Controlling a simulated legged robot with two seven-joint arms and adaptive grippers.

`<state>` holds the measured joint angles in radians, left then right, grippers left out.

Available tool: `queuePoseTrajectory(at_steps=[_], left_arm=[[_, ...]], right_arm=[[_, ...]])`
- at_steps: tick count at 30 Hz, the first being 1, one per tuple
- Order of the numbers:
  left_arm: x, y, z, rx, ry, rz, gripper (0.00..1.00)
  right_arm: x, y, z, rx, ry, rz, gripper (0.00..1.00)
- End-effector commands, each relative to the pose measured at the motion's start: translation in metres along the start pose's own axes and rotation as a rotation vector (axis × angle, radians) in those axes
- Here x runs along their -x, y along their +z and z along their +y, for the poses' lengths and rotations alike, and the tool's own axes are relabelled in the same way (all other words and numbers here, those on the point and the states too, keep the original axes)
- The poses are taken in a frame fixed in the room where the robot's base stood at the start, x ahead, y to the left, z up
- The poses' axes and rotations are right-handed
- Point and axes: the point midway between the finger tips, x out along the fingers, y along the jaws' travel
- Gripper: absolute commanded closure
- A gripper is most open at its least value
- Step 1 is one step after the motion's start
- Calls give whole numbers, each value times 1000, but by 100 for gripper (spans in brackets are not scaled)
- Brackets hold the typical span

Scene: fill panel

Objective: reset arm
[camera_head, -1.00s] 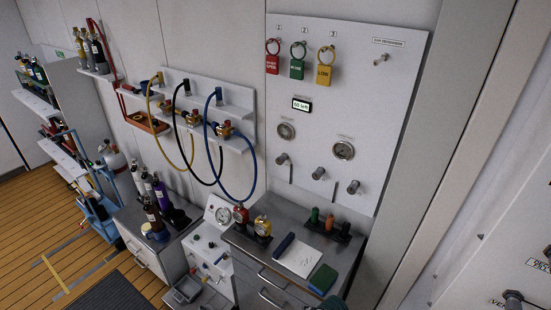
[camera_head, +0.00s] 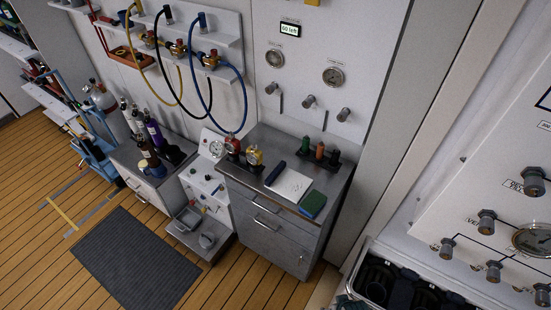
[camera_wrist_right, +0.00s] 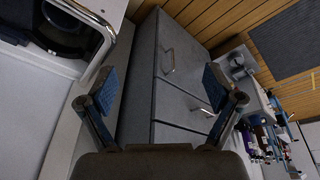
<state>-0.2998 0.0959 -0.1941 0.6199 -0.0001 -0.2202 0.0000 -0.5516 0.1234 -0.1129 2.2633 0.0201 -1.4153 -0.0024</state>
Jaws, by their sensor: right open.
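My right gripper (camera_wrist_right: 160,88) is open and empty in the right wrist view. Its two blue-padded fingers stand wide apart, in front of the grey cabinet (camera_wrist_right: 180,75). Nothing is between the pads. In the head view, a small dark shape at the bottom edge, beside the dark-slotted case, may be part of my right arm, but I cannot tell. My left gripper is in neither view.
The grey cabinet (camera_head: 268,215) carries a notepad (camera_head: 289,184), a green book (camera_head: 313,204) and gauges. A valve panel (camera_head: 490,215) rises at right above a dark-slotted case (camera_head: 370,283). A dark mat (camera_head: 138,260) lies on open wooden floor.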

Motion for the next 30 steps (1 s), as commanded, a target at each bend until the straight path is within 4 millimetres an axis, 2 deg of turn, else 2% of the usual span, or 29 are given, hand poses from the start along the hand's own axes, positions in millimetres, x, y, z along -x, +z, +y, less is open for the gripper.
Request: queuePoseTrajectory(at_steps=[1,7,11,14,15,17,18,21,24,27,30], left_arm=[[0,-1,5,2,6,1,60],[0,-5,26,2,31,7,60],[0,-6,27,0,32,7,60],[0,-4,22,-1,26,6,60],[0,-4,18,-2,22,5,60],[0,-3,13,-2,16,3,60],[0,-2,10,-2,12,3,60],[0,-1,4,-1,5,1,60],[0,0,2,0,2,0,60],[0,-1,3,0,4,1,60],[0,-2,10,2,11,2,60]], right_arm=[[-16,4,-1,2,-1,-12,9],[-83,24,-9,9,-2,-42,9],[-141,54,-14,16,-4,-71,9],[-192,94,-17,22,-6,-100,9],[-210,113,-17,24,-8,-110,9],[-234,143,-18,27,-11,-126,9],[-248,165,-17,30,-13,-137,9],[-271,215,-17,36,-16,-161,9],[-282,255,-15,40,-19,-177,9],[-286,282,-14,44,-21,-187,9],[-286,296,-15,45,-21,-192,9]])
